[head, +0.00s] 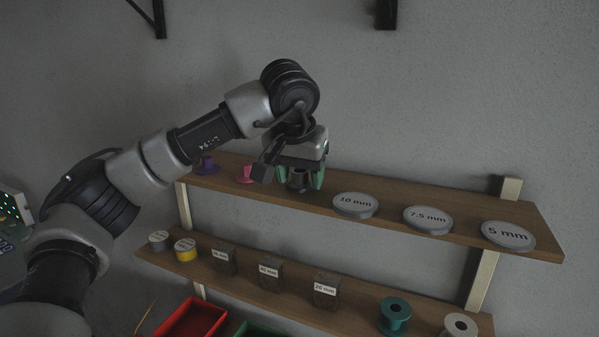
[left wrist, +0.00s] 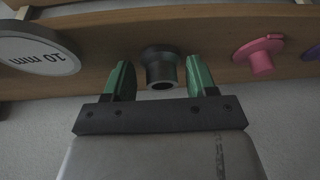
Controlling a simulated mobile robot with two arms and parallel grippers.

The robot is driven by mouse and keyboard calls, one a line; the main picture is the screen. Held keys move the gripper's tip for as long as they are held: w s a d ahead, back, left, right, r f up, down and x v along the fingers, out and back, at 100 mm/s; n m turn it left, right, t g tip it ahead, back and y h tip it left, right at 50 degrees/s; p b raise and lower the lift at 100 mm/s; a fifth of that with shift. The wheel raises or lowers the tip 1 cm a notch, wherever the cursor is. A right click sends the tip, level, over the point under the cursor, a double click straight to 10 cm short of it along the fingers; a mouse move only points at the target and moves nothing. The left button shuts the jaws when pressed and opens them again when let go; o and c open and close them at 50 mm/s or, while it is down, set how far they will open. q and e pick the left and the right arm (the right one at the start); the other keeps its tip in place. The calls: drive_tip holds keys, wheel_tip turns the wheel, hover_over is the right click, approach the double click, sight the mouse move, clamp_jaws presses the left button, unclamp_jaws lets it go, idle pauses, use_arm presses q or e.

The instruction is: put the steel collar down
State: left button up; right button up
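The steel collar (head: 298,179) is a dark grey flanged piece on the upper wooden shelf (head: 420,236). It also shows in the left wrist view (left wrist: 161,68), its flange toward the shelf and its hollow tube end toward the camera. My left gripper (head: 299,180) has green fingers, one on each side of the collar. In the left wrist view the gripper (left wrist: 160,77) is open, with a narrow gap between each finger and the collar. The collar's contact with the shelf is partly hidden. My right gripper is in neither view.
On the upper shelf, a pink flanged piece (head: 246,175) and a purple one (head: 206,166) stand left of the collar; a 10 mm disc (head: 356,206) lies to its right. The lower shelf holds labelled blocks (head: 269,274) and a teal spool (head: 394,316). A red tray (head: 193,319) is below.

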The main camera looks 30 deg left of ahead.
use_arm(q)
drive_tip(key=shift+o, duration=0.6)
drive_tip(key=shift+a, duration=0.1)
drive_tip(key=shift+r, duration=0.1)
drive_tip(key=b+v, duration=0.3)
drive_tip(key=v, duration=0.9)
drive_tip(key=shift+s, duration=0.1)
